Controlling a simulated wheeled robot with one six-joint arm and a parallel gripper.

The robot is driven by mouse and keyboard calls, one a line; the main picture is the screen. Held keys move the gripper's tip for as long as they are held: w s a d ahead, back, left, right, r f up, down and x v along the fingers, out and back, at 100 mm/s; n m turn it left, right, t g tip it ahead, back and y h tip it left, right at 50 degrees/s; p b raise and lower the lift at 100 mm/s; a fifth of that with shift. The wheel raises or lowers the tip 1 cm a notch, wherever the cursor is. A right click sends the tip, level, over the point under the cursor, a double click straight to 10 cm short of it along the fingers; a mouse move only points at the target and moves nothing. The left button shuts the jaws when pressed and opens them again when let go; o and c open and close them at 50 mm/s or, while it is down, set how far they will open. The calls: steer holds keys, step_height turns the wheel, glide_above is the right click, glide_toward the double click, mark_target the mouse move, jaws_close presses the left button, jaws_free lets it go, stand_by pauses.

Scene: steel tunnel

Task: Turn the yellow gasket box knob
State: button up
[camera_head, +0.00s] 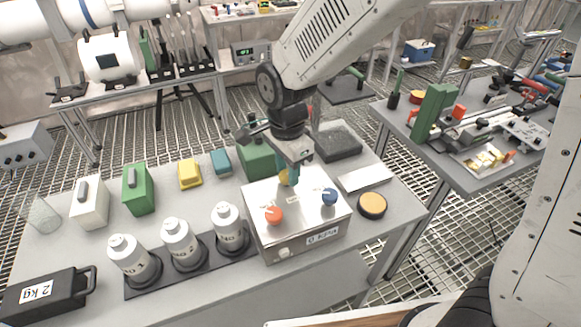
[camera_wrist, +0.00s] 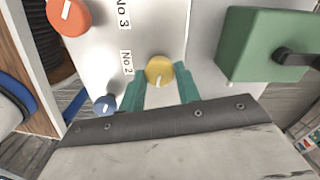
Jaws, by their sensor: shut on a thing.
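The gasket box (camera_head: 302,236) is a white and metal box on the table, with several knobs on its top. The yellow knob (camera_wrist: 160,71) shows in the wrist view between the teal fingertips of my gripper (camera_wrist: 160,90), beside a "No 2" label. My gripper is shut on this knob, which has a white pointer mark. In the head view my gripper (camera_head: 289,172) reaches down at the back of the box top and hides most of the yellow knob. The orange knob (camera_head: 273,215) and the blue knob (camera_head: 329,197) stand free on the same top.
A green box (camera_head: 257,160) stands close behind the gasket box. A black and yellow round pad (camera_head: 372,205) lies to its right. White bottles (camera_head: 228,222) stand to its left, with a 2 kg weight (camera_head: 45,295) farther left.

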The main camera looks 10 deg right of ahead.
mark_target(286, 172)
steer(key=shift+w+a+r, duration=0.1)
steer(key=shift+w+r, duration=0.05)
steer(key=shift+w, duration=0.15)
steer(key=o, duration=1)
steer(key=shift+c, duration=0.2)
steer(key=shift+s, duration=0.1)
steer(key=shift+r, duration=3.8)
